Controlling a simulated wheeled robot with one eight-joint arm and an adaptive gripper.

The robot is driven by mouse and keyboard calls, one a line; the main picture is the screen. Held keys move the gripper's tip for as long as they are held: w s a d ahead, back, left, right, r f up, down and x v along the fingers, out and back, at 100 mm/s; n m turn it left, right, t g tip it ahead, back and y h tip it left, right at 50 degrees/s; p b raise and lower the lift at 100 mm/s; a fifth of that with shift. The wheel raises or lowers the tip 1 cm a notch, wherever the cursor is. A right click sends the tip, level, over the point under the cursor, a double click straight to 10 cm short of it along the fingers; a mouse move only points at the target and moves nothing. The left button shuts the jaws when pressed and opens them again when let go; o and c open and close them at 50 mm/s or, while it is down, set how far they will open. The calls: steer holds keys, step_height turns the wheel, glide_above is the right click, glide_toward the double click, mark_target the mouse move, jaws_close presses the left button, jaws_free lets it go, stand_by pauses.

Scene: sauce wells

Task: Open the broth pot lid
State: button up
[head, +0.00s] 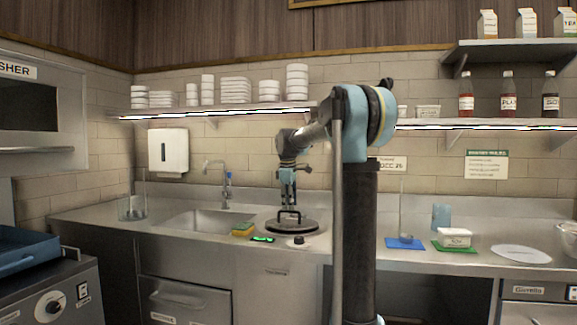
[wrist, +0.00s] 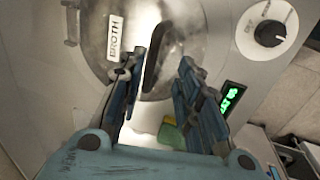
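The broth pot lid (head: 303,228) is a round, dark metallic disc lying flat at counter level, with a raised dark handle (head: 290,214). In the wrist view the lid (wrist: 190,28) carries a white BROTH label (wrist: 114,37), and its black loop handle (wrist: 154,58) shows between my fingers. My gripper (head: 287,201) points down just above the handle in the head view. In the wrist view my gripper (wrist: 160,65) is open, with one finger on each side of the handle. I cannot tell whether either finger touches it. The pot's inside is hidden.
A dark knob (head: 298,241) and a green display (head: 262,239) lie in front of the lid. A yellow-green sponge (head: 243,229) and the sink (head: 203,220) are to the left. A blue mat (head: 405,244) lies right. A loaded shelf (head: 225,110) runs above.

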steer(key=w+d+v, duration=0.1)
steer(key=w+v, duration=0.2)
steer(key=v, duration=1.3)
steer(key=shift+s+r, duration=0.4)
steer(key=shift+r, duration=0.3)
stand_by(0.9)
steer(key=shift+a, duration=0.1)
